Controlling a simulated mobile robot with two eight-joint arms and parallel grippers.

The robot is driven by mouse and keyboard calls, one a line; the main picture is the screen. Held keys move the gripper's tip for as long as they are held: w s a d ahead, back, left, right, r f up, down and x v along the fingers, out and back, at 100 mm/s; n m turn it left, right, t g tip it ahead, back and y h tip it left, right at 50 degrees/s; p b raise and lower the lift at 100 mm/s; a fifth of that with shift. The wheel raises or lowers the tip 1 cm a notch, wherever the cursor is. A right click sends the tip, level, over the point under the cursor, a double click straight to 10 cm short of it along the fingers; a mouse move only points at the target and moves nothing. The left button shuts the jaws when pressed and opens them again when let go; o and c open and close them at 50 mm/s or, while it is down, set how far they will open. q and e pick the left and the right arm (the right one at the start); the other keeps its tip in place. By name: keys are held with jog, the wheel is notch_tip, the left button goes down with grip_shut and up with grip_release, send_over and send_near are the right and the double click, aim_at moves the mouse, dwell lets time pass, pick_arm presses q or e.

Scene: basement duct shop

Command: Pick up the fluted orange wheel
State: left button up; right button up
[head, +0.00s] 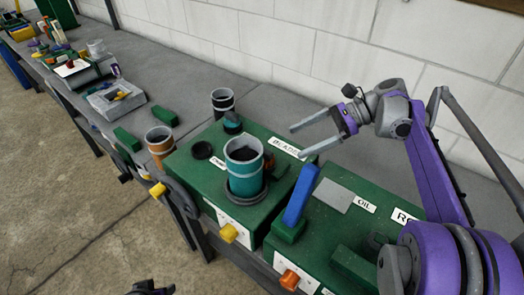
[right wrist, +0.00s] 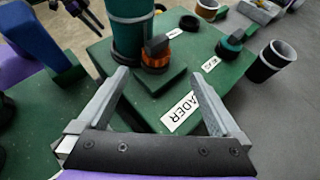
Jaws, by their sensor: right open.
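An orange wheel (right wrist: 155,60) with a black grip on top sits on the green box in the right wrist view, close to a tall teal cylinder (right wrist: 130,35). My right gripper (head: 297,142) is open and empty above the back of the green box. In the right wrist view its fingertips (right wrist: 158,76) frame the wheel's near side, apart from it. A bit of my left gripper (head: 150,288) shows at the bottom edge; its jaws are unclear.
A teal wheel with a black top (head: 232,122) and a dark cup (head: 222,102) stand behind the cylinder. A blue upright lever (head: 300,196) is to the right. An orange knob (head: 289,279) is on the right box's front. Bare bench (head: 275,100) lies behind.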

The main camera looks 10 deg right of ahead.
aim_at(270, 154)
jog(key=x, duration=0.4)
jog(key=shift+s+a, duration=0.15)
jog(key=shift+a, duration=0.2)
jog(key=x, duration=0.4)
jog(key=shift+s+a+r, duration=0.2)
jog(key=shift+r, duration=0.05)
jog(key=shift+w+a+f, duration=0.15)
jog(key=shift+a+f, duration=0.1)
jog(key=shift+a, duration=0.15)
jog(key=shift+d, duration=0.1)
jog(key=c, duration=1.5)
